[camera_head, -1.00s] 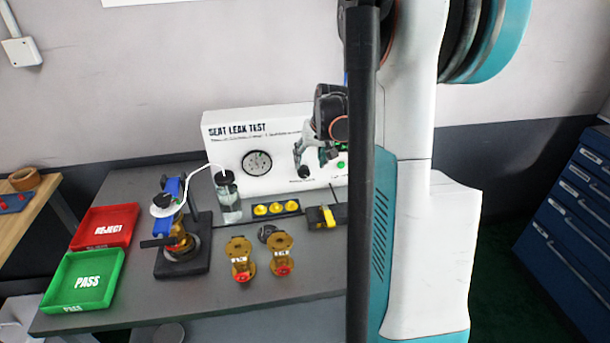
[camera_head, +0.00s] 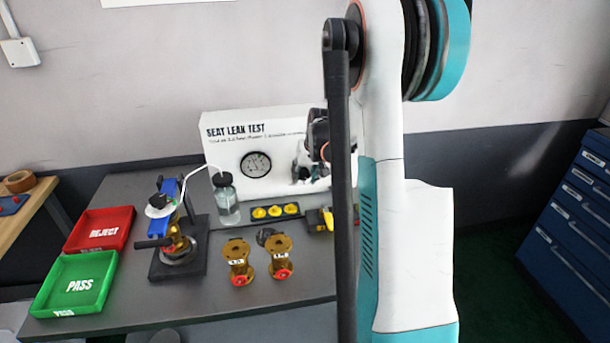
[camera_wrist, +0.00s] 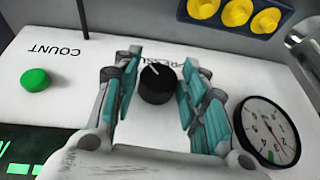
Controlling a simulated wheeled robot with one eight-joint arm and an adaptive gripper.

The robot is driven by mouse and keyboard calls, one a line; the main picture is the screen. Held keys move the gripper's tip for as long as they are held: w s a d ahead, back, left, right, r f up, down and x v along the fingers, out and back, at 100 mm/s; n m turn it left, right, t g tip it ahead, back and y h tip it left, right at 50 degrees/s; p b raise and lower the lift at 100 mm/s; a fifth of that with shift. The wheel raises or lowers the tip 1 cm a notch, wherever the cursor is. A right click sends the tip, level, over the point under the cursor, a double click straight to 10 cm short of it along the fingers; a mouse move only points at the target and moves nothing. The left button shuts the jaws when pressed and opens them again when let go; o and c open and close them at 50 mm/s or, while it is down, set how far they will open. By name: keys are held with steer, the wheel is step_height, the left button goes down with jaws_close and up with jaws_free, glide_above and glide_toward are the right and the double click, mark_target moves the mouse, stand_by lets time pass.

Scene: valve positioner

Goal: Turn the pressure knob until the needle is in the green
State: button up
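The black pressure knob (camera_wrist: 157,84) with a white pointer line sits on the white panel, in the middle of the wrist view. My gripper (camera_wrist: 158,92) is open, with its teal-padded fingers on either side of the knob and gaps visible between them and it. The pressure gauge (camera_wrist: 266,131) is at the right of the wrist view, with a green band near its rim; the needle is too small to read surely. In the head view the gauge (camera_head: 255,164) shows on the seat leak test panel (camera_head: 222,156). My arm hides the knob there.
A green count button (camera_wrist: 35,80) is left of the knob. A tray of yellow caps (camera_head: 275,212) lies before the panel. Brass valves (camera_head: 238,262), a clamp fixture (camera_head: 178,250), a glass bottle (camera_head: 228,203), and reject (camera_head: 101,229) and pass (camera_head: 75,284) bins stand on the table.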

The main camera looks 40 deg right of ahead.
steer(key=c, duration=0.4)
steer(key=shift+d+y, duration=0.1)
steer(key=shift+y, duration=0.2)
steer(key=shift+s+d+f+m+t+y, duration=0.1)
steer(key=shift+m+t+y, duration=0.1)
steer(key=shift+t+y, duration=0.25)
steer(key=shift+s+d+f+m+t+y, duration=0.1)
steer(key=shift+m+t+y, duration=0.1)
steer(key=shift+t+y, duration=0.25)
steer(key=shift+d+m+t+y+b, duration=0.1)
steer(key=shift+m+t+y+b, duration=0.3)
steer(key=shift+t+y+b, duration=0.9)
steer(key=shift+y+p, duration=0.35)
steer(key=shift+y, duration=0.05)
steer(key=o, duration=1.1)
steer(key=shift+c, duration=0.2)
